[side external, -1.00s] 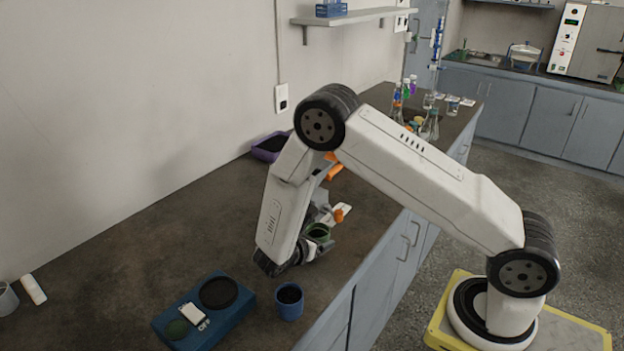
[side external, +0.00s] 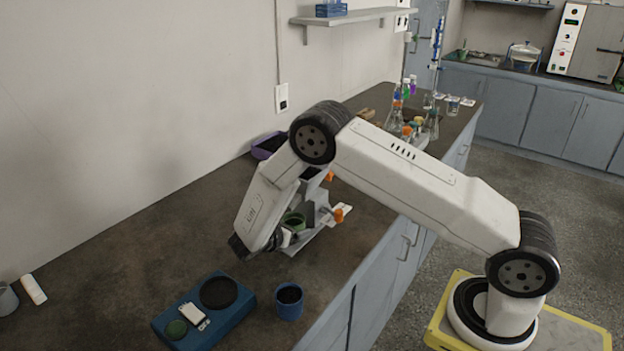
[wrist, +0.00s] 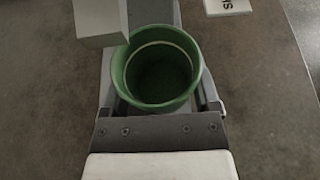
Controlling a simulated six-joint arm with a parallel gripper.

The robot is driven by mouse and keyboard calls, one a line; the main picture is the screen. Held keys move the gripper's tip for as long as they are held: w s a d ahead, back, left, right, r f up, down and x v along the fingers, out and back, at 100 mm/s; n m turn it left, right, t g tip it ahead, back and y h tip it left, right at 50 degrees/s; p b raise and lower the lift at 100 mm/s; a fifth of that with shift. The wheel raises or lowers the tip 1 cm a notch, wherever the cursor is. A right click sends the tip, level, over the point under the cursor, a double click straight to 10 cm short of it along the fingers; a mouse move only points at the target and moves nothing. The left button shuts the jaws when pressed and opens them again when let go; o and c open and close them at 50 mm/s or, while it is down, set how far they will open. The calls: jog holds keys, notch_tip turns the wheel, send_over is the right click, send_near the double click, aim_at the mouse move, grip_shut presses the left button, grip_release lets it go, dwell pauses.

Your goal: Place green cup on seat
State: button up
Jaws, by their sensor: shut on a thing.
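The green cup (side external: 294,220) is upright in my gripper (side external: 290,235). The wrist view shows the cup (wrist: 157,70) from above, open-topped, with my gripper (wrist: 158,98) shut around its sides. A grey sieve shaker (side external: 322,222) with orange knobs stands just right of the cup in the side view. In the wrist view, grey shaker parts lie beyond and beneath the cup, with a pale block at the upper left. The shaker's seat is not clearly visible, and I cannot tell whether the cup touches it.
A blue device (side external: 250,312) with a black round pad sits at the front, beside a blue cup (side external: 289,301) with dark contents. A purple tray (side external: 268,146) is by the wall; glassware (side external: 415,122) stands farther back. The left bench is mostly clear.

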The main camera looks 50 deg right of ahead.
jog(key=shift+w, duration=1.2)
jog(key=shift+w+f, duration=0.1)
jog(key=shift+f, duration=0.6)
jog(key=shift+f, duration=0.15)
jog(key=o, duration=1.2)
jog(key=shift+c, duration=0.2)
jog(key=shift+a+r, duration=0.1)
jog(key=shift+r, duration=0.1)
jog(key=v, duration=1.1)
jog(key=shift+a+r, duration=0.1)
jog(key=shift+a, duration=0.3)
